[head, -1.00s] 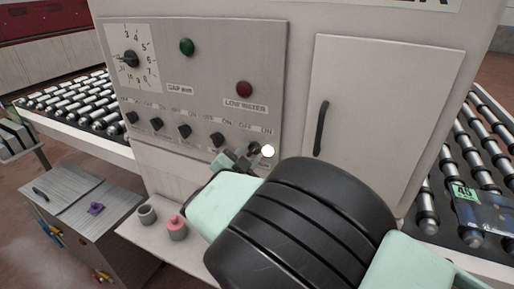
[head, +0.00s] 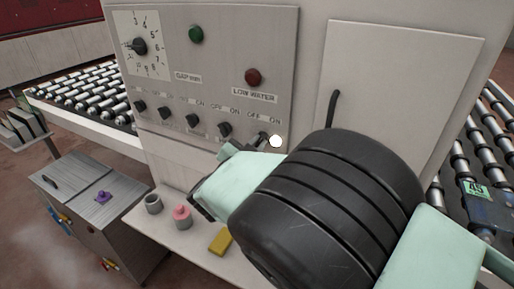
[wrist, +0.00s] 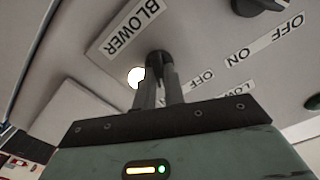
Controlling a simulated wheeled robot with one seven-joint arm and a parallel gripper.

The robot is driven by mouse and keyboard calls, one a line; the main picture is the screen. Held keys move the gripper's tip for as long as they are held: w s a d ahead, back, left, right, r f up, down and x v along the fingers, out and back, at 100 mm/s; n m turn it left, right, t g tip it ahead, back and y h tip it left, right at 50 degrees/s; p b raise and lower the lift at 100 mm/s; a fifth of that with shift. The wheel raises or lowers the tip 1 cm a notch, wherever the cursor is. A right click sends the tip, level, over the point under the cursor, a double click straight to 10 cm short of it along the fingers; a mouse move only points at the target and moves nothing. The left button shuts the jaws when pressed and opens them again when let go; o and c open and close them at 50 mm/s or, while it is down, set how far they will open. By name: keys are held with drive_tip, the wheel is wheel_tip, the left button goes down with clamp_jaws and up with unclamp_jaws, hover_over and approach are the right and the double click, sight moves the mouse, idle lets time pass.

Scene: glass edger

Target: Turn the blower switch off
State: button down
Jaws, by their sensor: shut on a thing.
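The blower switch (wrist: 155,60) is a dark knob on the machine's panel, by the BLOWER label (wrist: 126,24) in the wrist view. In the head view the switch (head: 262,137) is the rightmost of the row of black switches, mostly hidden by my gripper. My gripper (wrist: 161,76) is shut on it, with one finger at each side; it also shows at the panel in the head view (head: 250,143). The fingers cover much of the knob, so I cannot tell which way it points. A lit white lamp (head: 275,141) is right beside it.
Other black switches (head: 194,121) with OFF and ON labels run to the left. A cabinet door handle (head: 331,110) is at right.

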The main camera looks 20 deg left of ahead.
drive_tip(key=n+b, duration=0.1)
drive_tip(key=n, duration=0.1)
drive_tip(key=shift+f+n, duration=0.1)
drive_tip(key=shift+n, duration=0.2)
drive_tip(key=n+b, duration=0.1)
drive_tip(key=n, duration=0.2)
drive_tip(key=shift+n, duration=0.3)
drive_tip(key=n, duration=0.6)
drive_tip(key=shift+a, duration=0.2)
drive_tip(key=c, duration=1.5)
unclamp_jaws()
drive_tip(key=shift+s, duration=0.1)
drive_tip(key=s+b, duration=0.1)
drive_tip(key=s, duration=0.4)
drive_tip(key=s+a+b, duration=0.1)
drive_tip(key=s+b, duration=0.1)
drive_tip(key=s, duration=0.4)
drive_tip(key=s+b, duration=0.2)
drive_tip(key=s, duration=0.4)
drive_tip(key=shift+s+a, duration=0.1)
drive_tip(key=shift+a, duration=0.05)
